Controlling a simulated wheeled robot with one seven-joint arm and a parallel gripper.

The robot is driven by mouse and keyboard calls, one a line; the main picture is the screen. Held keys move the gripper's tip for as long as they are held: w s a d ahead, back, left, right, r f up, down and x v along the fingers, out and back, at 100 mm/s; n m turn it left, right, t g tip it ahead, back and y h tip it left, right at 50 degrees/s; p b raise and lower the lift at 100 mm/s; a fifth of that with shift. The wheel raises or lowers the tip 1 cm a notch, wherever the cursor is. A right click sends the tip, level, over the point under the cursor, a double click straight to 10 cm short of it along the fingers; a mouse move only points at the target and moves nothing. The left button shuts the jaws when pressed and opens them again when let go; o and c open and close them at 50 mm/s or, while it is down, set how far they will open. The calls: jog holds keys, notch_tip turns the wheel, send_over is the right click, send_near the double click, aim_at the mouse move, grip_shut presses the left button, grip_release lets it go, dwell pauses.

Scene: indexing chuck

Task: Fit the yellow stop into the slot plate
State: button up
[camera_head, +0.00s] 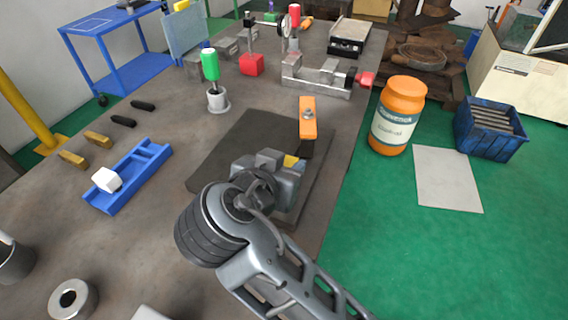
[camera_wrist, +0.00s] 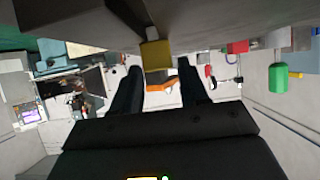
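The yellow stop (camera_wrist: 156,55) is a small yellow block beside a large grey surface at the top of the wrist view. It also shows in the head view as a yellow patch (camera_head: 291,160) by grey metal blocks (camera_head: 268,159) on the dark plate (camera_head: 222,160). My gripper (camera_wrist: 160,66) is open; its two black fingers stand either side of the stop near their tips, with visible gaps. In the head view my wrist hides the fingers and part of the blocks. I cannot tell which part is the slot plate, nor whether the stop sits in a slot.
An orange block (camera_head: 307,118) with a dark lower part stands just behind the stop. A blue holder (camera_head: 148,160) carrying a white piece (camera_head: 107,179) lies left. A green-handled tool (camera_head: 210,66) and a grey vise (camera_head: 318,75) stand farther back. The bench between holder and dark plate is clear.

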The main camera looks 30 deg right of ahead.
jog(key=shift+o, duration=1.4)
jog(key=v, duration=0.7)
jog(key=shift+s+a+r+b, duration=0.15)
jog(key=shift+s+a+b, duration=0.05)
jog(key=shift+a+b, duration=0.15)
